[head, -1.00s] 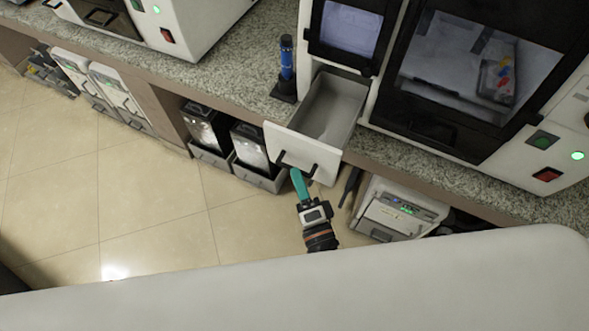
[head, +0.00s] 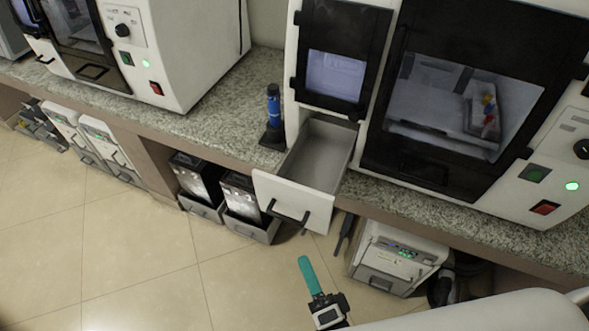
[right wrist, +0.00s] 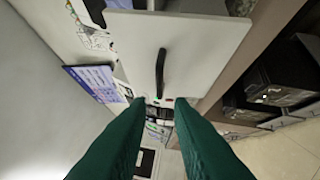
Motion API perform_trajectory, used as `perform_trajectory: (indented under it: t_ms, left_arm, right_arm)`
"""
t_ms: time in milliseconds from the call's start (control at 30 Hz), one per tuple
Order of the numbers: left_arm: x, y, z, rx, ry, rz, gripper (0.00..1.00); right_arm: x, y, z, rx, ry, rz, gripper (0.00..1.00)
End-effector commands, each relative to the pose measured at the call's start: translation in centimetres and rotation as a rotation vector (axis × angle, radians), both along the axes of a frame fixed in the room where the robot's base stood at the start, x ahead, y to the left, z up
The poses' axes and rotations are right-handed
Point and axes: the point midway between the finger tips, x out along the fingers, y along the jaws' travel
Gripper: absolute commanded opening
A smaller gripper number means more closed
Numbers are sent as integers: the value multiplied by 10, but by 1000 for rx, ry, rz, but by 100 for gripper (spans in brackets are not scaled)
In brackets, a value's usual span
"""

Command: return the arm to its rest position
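My right gripper (head: 305,264) has teal fingers and is over the floor in front of the open drawer, clear of its handle. In the right wrist view the two fingers of this gripper (right wrist: 160,102) are apart with nothing between them. The drawer (head: 288,203) has a white front and a black handle (head: 290,218); it is pulled out and looks empty. The handle also shows beyond the fingertips in the right wrist view (right wrist: 160,72). My left gripper is in neither view.
A granite counter (head: 215,105) carries white machines and a blue cylinder (head: 273,105) on a black stand. Black bins (head: 243,200) and a white device (head: 397,262) sit under the counter. The tiled floor (head: 130,250) at left is open.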

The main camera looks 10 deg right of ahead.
Motion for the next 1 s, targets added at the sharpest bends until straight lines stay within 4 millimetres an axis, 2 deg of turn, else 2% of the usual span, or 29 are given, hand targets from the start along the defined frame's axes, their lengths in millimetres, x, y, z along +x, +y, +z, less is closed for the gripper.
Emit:
perform_trajectory:
  t_ms: [167, 267, 367, 467, 500, 633, 700, 767, 800, 900, 1000]
  left_arm:
    - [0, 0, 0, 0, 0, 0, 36]
    - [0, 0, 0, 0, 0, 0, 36]
    - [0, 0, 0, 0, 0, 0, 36]
    - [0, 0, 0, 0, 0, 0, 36]
    - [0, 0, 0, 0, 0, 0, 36]
    - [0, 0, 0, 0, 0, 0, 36]
    - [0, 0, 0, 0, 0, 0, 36]
    - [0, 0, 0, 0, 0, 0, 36]
    - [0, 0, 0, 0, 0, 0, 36]
    - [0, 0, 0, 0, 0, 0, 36]
    - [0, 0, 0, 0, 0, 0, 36]
  right_arm:
    - [0, 0, -2, -7, 2, 1, 20]
    - [2, 2, -21, -75, 23, 19, 20]
    - [4, 3, -68, -243, 83, 64, 20]
    - [2, -5, -139, -483, 181, 139, 20]
    - [-1, -10, -169, -583, 228, 173, 20]
    - [-23, -39, -262, -883, 394, 302, 20]
    - [-42, -60, -308, -1027, 493, 385, 20]
    - [-63, -78, -344, -1140, 585, 466, 20]
    - [-80, -91, -366, -1207, 647, 524, 20]
    - [-123, -120, -408, -1343, 790, 677, 20]
    - [-164, -142, -434, -1427, 905, 819, 20]
